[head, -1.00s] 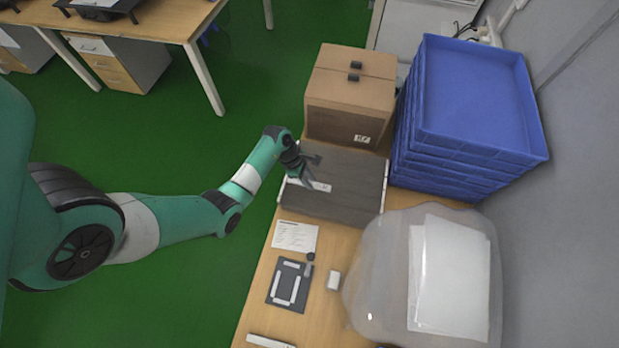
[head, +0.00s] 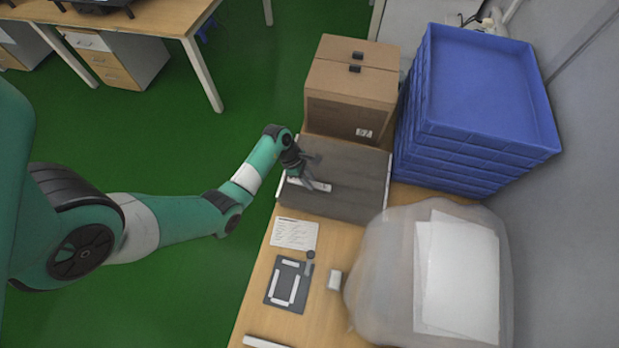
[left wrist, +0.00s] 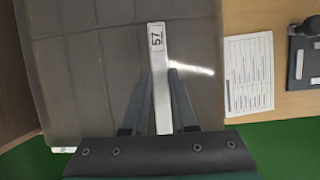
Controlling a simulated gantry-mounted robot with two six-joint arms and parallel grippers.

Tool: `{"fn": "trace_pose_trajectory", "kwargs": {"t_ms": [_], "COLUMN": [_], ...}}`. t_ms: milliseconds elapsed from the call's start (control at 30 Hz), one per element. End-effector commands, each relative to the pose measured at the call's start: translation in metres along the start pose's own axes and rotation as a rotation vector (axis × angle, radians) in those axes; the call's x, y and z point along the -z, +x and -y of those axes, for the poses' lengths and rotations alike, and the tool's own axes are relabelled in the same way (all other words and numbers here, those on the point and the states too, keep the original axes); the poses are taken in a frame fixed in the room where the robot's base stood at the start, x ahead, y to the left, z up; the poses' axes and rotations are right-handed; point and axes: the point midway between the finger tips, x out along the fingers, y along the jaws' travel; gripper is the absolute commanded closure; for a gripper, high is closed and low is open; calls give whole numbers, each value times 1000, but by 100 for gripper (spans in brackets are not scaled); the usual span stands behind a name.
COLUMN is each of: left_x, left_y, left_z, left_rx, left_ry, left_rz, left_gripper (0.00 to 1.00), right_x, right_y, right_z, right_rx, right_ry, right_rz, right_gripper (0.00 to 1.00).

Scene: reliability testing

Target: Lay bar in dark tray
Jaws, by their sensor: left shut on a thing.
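My left gripper (head: 311,172) is shut on a white bar (head: 324,187) over the large grey box. In the left wrist view the bar (left wrist: 157,65) stands out between the two fingers (left wrist: 160,100), with a label reading "57" near its far end. I cannot tell whether the bar touches the box below it. The small dark tray (head: 285,284) lies flat on the wooden table, nearer the front, with several white strips on it. Its edge also shows at the right of the left wrist view (left wrist: 309,58). My right gripper is not in view.
A printed sheet (head: 295,234) lies between the grey box (head: 352,190) and the dark tray. A dark knobbed tool (head: 310,262) and a small white block (head: 335,280) sit beside the tray. A translucent bag (head: 385,270), cardboard box (head: 345,95) and stacked blue crates (head: 490,95) crowd the right and back.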

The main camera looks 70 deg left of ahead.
Motion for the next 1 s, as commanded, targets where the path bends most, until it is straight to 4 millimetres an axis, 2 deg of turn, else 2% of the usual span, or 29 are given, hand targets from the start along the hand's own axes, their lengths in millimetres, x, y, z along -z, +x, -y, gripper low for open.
{"fn": "trace_pose_trajectory", "kwargs": {"t_ms": [333, 367, 500, 567, 767, 1000], "left_x": [3, 3, 3, 3, 2, 1], "left_y": [7, 7, 6, 6, -4, -58], "left_z": [0, 0, 0, 0, 0, -1], "left_rx": [-1, -1, -1, 0, -1, -4], "left_ry": [0, 1, 0, 0, 0, 0], "left_rz": [0, 0, 0, 0, 1, 1], "left_gripper": [100, 72, 47, 39, 39, 39], "right_x": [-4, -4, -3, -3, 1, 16], "right_y": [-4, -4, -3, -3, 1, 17], "right_z": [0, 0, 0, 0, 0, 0], "right_rx": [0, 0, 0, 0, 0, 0], "right_ry": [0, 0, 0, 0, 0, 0], "right_rz": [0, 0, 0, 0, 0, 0], "right_gripper": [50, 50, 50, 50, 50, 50]}}
